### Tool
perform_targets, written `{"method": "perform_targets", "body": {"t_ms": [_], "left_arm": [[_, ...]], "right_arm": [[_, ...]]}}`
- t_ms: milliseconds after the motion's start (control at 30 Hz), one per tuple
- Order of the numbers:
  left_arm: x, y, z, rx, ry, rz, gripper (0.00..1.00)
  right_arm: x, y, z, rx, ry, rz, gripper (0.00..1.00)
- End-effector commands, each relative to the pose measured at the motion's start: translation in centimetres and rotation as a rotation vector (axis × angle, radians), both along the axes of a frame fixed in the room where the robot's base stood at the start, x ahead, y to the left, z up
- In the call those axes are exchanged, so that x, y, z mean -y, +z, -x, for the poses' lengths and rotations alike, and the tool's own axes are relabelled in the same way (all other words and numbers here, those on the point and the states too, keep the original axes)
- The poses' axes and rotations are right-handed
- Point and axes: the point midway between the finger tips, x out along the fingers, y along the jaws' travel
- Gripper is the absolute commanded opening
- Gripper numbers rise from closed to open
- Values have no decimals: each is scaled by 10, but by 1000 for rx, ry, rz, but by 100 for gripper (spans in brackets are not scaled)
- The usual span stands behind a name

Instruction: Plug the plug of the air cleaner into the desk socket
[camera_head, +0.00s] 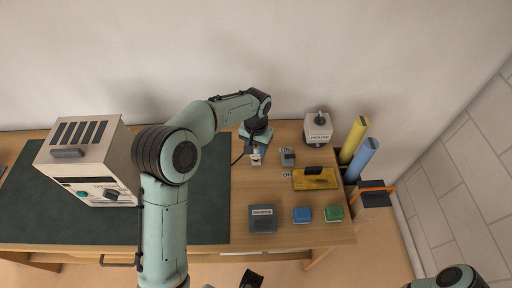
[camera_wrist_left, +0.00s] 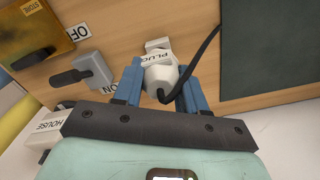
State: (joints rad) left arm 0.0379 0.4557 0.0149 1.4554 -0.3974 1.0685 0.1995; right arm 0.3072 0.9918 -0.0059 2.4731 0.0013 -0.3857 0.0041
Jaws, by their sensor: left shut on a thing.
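My left gripper (camera_head: 257,150) is at the desk's back edge, right of the dark mat. In the left wrist view its blue fingers (camera_wrist_left: 159,82) are shut on the white plug (camera_wrist_left: 161,72), which is marked PLUG. A dark cord (camera_wrist_left: 200,55) runs from the plug. A small white piece (camera_wrist_left: 158,44) shows just past the plug; I cannot tell whether it is the desk socket or part of the plug. The air cleaner may be the white box with dark vents (camera_head: 108,150) on the mat at the left. My right gripper does not show.
Right of the gripper stand a grey ON/OFF switch (camera_head: 288,158), a yellow STORE box (camera_head: 316,179) and a white HOUSE box (camera_head: 318,128). A grey box (camera_head: 262,219), a blue block (camera_head: 302,215) and a green block (camera_head: 334,213) lie near the front edge. The dark mat (camera_head: 215,215) has free room.

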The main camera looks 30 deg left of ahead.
Motion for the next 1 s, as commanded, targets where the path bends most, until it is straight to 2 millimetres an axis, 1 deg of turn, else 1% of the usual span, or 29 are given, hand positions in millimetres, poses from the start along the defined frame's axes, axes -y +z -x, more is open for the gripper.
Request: {"method": "perform_targets", "body": {"t_ms": [1000], "left_arm": [[0, 0, 0, -1, -1, 0, 4]], "right_arm": [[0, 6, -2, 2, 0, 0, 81]]}}
